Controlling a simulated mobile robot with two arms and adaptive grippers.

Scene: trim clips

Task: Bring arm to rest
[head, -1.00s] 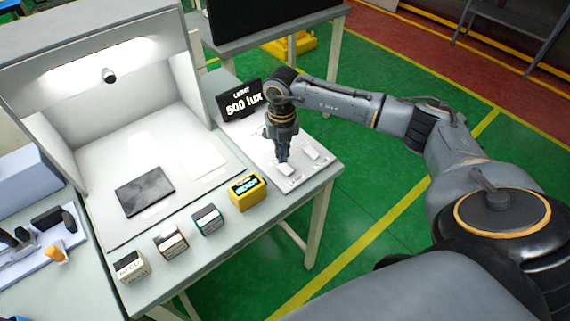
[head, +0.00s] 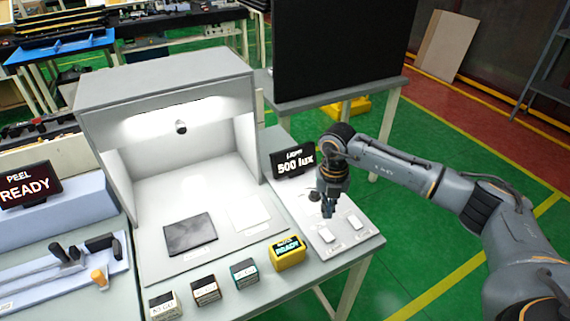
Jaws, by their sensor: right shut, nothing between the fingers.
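My right arm comes in from the right edge and reaches over the right end of the light booth table. My right gripper (head: 328,212) points down, shut and empty, just above the panel (head: 338,248) with white rocker switches. One white switch (head: 326,235) is close below the fingertips and another (head: 354,221) is to the right. Whether the fingertips touch the panel cannot be told. My left gripper is not in view.
The light booth (head: 170,95) holds a dark swatch (head: 190,234) and a white one (head: 248,213). Several small labelled boxes and a yellow device (head: 288,257) line the front edge. A "500 lux" display (head: 293,163) stands behind my gripper.

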